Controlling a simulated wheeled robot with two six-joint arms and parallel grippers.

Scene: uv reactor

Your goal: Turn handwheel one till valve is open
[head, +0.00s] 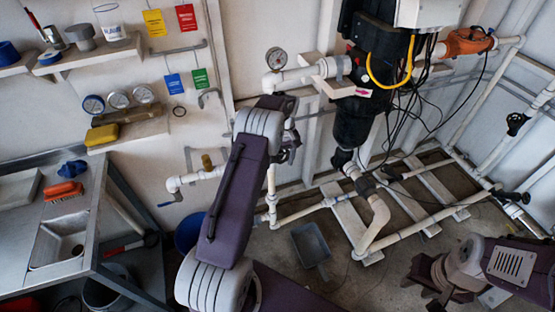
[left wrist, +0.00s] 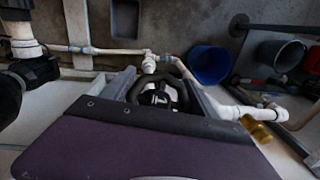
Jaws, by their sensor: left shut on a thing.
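My left gripper (head: 289,146) is by the white pipework on the back wall, to the left of the black reactor column (head: 353,115). In the left wrist view a black handwheel (left wrist: 181,90) with a pale hub sits between my fingers, and the gripper is shut on it. My purple forearm hides part of the wheel in the head view. The valve's inner state does not show. My right gripper (head: 422,276) is low at the right, away from the pipes.
White pipes (head: 375,222) run low across the floor rack. Other dark handwheels (head: 516,122) sit on the right-hand pipes. A blue bucket (left wrist: 208,64) and a grey dustpan (head: 311,245) are on the floor. A steel sink bench (head: 95,230) stands at the left.

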